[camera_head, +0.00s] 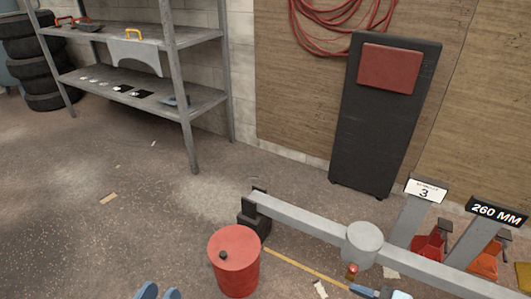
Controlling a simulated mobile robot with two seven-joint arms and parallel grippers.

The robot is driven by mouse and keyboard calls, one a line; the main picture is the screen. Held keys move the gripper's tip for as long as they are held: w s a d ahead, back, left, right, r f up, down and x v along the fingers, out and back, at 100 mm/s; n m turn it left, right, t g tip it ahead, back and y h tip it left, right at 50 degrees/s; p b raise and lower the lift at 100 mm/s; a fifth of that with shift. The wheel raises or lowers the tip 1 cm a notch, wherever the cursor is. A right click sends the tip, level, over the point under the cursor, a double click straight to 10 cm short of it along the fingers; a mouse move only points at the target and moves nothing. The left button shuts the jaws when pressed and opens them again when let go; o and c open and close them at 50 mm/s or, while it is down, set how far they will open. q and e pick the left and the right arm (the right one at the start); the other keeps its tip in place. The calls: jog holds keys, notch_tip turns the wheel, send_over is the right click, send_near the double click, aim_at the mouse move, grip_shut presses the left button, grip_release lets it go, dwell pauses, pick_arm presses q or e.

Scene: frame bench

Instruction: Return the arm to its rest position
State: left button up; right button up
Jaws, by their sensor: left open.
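My left gripper (160,293) shows only as two blue-grey fingertips at the bottom edge, left of centre. The tips stand apart with bare floor between them, so it is open and empty. It is left of the red drum and touches nothing that I can see. The rest of my left arm is below the picture.
A red drum (234,262) stands right of the gripper. A grey frame beam (305,221) runs behind it towards the lower right. A blue-grey and white piece (380,293) is cut off below. Metal shelving (185,135) and a black creeper board (350,145) stand behind. The left floor is mostly clear.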

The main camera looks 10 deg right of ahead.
jog(key=w+a+r+m+t+h, duration=0.2)
jog(key=w+a+r+m+t, duration=0.2)
jog(key=a+r+m+t, duration=0.4)
pick_arm(q)
jog(key=s+a+r+g+y+p, duration=0.4)
jog(key=r+p, duration=0.4)
jog(key=p, duration=2.7)
jog(key=shift+s+a+r+g+y, duration=0.15)
jog(key=shift+a+r+g+y, duration=0.15)
jog(key=shift+a+g, duration=0.8)
pick_arm(e)
jog(key=s+d+r+m+g+h, duration=0.1)
jog(key=s+d+r+g+h, duration=0.3)
jog(key=r+g, duration=0.3)
jog(key=shift+s+d+r+g, duration=0.2)
jog(key=shift+d+g, duration=0.2)
jog(key=shift+d, duration=0.35)
pick_arm(q)
jog(key=shift+a+t, duration=0.3)
